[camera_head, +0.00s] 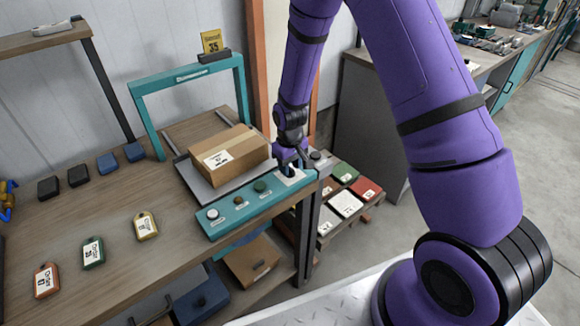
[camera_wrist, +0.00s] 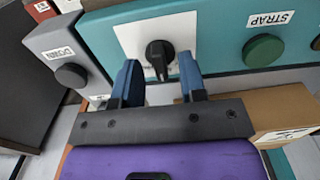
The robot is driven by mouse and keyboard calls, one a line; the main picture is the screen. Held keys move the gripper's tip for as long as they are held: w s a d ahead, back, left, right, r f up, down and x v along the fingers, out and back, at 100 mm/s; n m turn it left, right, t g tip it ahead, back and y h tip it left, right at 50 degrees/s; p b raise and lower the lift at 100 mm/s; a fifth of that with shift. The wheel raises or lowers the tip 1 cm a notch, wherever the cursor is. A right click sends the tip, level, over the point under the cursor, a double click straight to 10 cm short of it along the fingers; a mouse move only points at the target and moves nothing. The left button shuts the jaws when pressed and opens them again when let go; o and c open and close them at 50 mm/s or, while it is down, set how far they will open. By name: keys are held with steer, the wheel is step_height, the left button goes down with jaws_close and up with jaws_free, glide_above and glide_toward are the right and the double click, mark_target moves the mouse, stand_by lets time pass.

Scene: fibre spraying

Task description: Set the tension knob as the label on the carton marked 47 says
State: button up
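A brown carton (camera_head: 236,150) lies on the grey bed of the teal strapping machine. Its white label (camera_head: 217,158) is too small to read with certainty. The black tension knob (camera_wrist: 160,55) is on a white dial plate (camera_wrist: 128,38) on the teal panel; its pointer looks roughly upright, and the dial markings are not readable. My gripper (camera_wrist: 160,82) is open, its blue fingers on either side of the knob in the wrist view, with visible gaps. In the head view my gripper (camera_head: 291,163) is over the panel's right end and hides the knob.
The teal panel (camera_head: 225,227) also carries a green STRAP button (camera_wrist: 263,51), a brownish one and a white one. A grey DOWN box (camera_wrist: 60,45) is beside it. Orange (camera_head: 45,281), green (camera_head: 92,251) and yellow (camera_head: 145,226) tags lie on the table. A yellow sign (camera_head: 211,41) stands atop the arch.

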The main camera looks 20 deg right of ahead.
step_height(320, 180, up, 10)
stand_by(0.5)
steer(key=shift+r, duration=0.15)
